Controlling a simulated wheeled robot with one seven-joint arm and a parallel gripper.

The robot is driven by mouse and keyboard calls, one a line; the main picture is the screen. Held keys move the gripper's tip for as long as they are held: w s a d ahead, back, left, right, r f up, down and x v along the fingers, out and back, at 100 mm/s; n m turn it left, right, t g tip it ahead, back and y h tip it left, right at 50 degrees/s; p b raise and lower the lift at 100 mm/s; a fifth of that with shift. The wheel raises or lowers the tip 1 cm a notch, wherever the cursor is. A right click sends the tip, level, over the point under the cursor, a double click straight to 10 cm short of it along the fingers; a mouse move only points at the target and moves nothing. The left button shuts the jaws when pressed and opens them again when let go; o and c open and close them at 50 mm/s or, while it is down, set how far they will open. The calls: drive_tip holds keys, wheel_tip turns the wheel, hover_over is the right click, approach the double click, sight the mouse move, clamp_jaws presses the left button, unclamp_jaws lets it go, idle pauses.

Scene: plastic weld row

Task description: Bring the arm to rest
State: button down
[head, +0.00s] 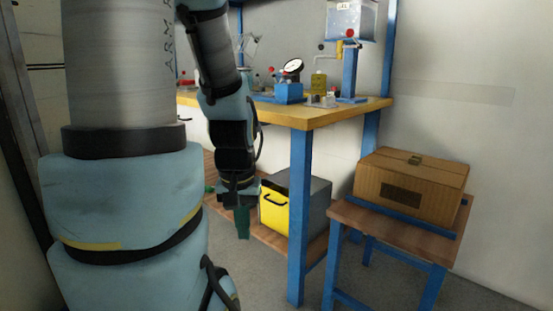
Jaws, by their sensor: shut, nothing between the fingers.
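My arm hangs down through the left half of the head view, its large upper links close to the camera. My gripper (243,221) points down at the end of the arm, with its dark green fingers together and nothing held. It is in front of the workbench (330,113), below the level of its top. A yellow-fronted grey box (275,213) is just to its right in the picture. Whether the fingers touch anything behind them cannot be told, but they look free.
A cardboard box (412,190) sits on a small blue-legged table (395,232) at the right. The bench top carries a dial gauge (292,68), a blue block (289,93) and a blue stand (349,72). A blue bench leg (300,215) stands right of my gripper. Grey floor is open in front.

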wheel_tip(320, 180, up, 33)
drive_tip(key=p, duration=3.1)
drive_tip(key=shift+w+d+f, duration=0.15)
drive_tip(key=shift+f, duration=0.05)
